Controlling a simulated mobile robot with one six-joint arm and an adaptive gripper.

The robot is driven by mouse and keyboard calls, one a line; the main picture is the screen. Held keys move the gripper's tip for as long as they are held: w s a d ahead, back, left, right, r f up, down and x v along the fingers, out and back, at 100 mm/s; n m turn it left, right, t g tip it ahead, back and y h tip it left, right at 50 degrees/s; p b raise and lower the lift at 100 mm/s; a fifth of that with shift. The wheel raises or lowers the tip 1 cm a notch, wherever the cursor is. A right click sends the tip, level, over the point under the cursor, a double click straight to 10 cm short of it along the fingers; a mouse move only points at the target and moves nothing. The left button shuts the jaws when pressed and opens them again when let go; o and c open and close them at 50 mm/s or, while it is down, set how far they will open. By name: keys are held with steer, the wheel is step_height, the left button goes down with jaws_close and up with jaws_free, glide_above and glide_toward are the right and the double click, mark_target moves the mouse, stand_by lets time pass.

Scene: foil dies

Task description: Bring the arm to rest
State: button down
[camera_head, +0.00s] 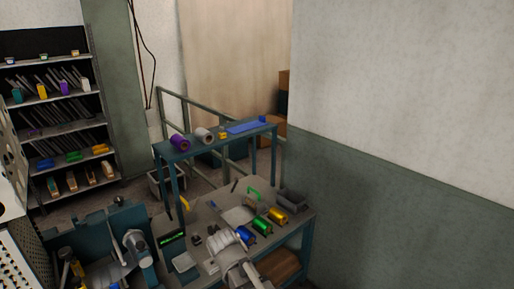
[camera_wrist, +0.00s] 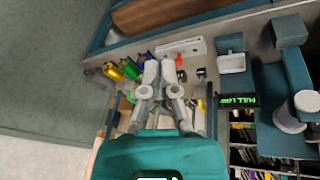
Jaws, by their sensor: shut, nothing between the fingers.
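My arm (camera_head: 226,250) reaches in low at the bottom of the head view, over the grey workbench (camera_head: 205,213). In the wrist view my gripper (camera_wrist: 159,68) is shut and empty, its two light grey fingers side by side. It appears above the bench, with no object touching it that I can make out. Yellow (camera_head: 278,216), green (camera_head: 262,226) and blue (camera_head: 245,236) foil rolls lie in a row on the bench, just beyond the arm. In the wrist view these rolls show left of the fingers.
A blue-legged table (camera_head: 218,139) behind holds a purple roll (camera_head: 180,143), a grey roll (camera_head: 204,135) and a blue sheet. A teal machine (camera_head: 138,247) stands left of the arm. A shelf rack (camera_head: 45,129) is at far left. A wall (camera_head: 400,190) closes the right side.

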steer(key=s+d+f+m+g, duration=0.1)
steer(key=s+d+g, duration=0.1)
steer(key=d, duration=1)
steer(key=s+d+f+m+g+y+b, duration=0.1)
steer(key=s+d+m, duration=0.1)
steer(key=d, duration=1)
steer(key=shift+s+d+g, duration=0.15)
steer(key=shift+s+g, duration=0.25)
steer(key=shift+s, duration=0.1)
steer(key=shift+f, duration=0.1)
